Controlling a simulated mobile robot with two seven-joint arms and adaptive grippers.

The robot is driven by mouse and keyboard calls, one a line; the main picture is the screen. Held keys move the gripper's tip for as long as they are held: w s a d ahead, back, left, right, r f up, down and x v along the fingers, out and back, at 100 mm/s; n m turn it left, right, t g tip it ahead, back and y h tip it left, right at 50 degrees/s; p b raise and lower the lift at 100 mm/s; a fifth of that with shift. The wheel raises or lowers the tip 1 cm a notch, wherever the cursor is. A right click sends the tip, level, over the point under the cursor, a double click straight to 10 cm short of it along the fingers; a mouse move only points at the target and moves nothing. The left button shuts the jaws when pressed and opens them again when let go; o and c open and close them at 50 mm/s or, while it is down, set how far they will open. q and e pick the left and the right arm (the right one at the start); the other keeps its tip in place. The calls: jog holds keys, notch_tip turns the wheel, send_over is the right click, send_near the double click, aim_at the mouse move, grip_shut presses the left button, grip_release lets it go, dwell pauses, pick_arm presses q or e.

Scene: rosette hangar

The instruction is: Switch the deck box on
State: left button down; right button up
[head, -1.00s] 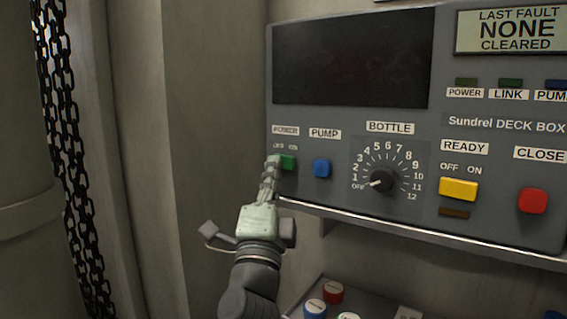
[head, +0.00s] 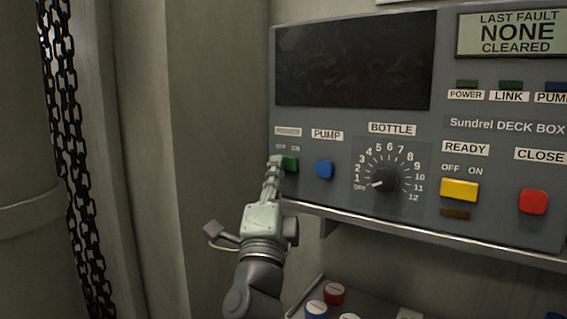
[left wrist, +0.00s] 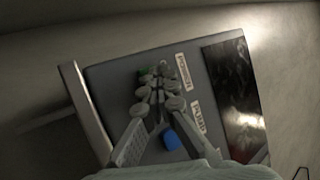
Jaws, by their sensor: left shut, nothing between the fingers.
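The grey deck box (head: 350,125) is mounted on the wall. Its large display (head: 355,62) is dark. A green switch (head: 290,164) sits under the POWER label at its left end, with OFF and ON marks above it. My left gripper (head: 274,162) is shut and empty. Its fingertips are at the left side of the green switch and cover part of it; I cannot tell whether they touch. In the left wrist view the shut fingertips (left wrist: 153,76) lie over the green switch (left wrist: 143,73), which is mostly hidden. My right gripper is not in view.
A blue PUMP button (head: 325,169), a BOTTLE dial (head: 383,180), a yellow READY switch (head: 459,189) and a red CLOSE button (head: 533,201) are to the right. The small screen (head: 511,32) reads LAST FAULT NONE CLEARED. A chain (head: 75,180) hangs at left.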

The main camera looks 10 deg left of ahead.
pick_arm(q)
jog(key=shift+w+d+r, duration=0.1)
jog(key=shift+d+r, duration=0.05)
jog(key=shift+d, duration=0.1)
jog(key=shift+d+f, duration=0.15)
jog(key=shift+f, duration=0.1)
dwell(0.4)
jog(key=s+a, duration=0.2)
jog(key=s, duration=0.1)
jog(key=s+a, duration=0.1)
jog(key=s, duration=0.1)
jog(key=shift+p, duration=0.35)
